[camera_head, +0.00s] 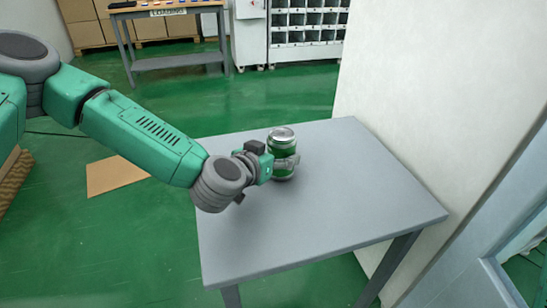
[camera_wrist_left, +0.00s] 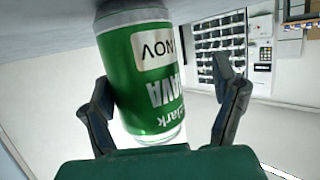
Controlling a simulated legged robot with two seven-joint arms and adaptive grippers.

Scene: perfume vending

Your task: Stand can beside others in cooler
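A green and silver can (camera_head: 281,143) stands upright on the grey table (camera_head: 330,215), near its far edge. My left gripper (camera_head: 284,162) reaches it from the left, low on its side. In the left wrist view the can (camera_wrist_left: 150,75) appears upside down between the two fingers of my left gripper (camera_wrist_left: 168,82). The left finger is close against the can, and a clear gap separates the right finger from it. My right gripper is not in view. I cannot make out a cooler with other cans.
A white wall or panel (camera_head: 430,90) rises along the table's right side. A blue-grey frame (camera_head: 470,255) stands at lower right. Another table (camera_head: 170,10) and a white unit with pigeonholes (camera_head: 310,22) are at the back. The rest of the near tabletop is bare.

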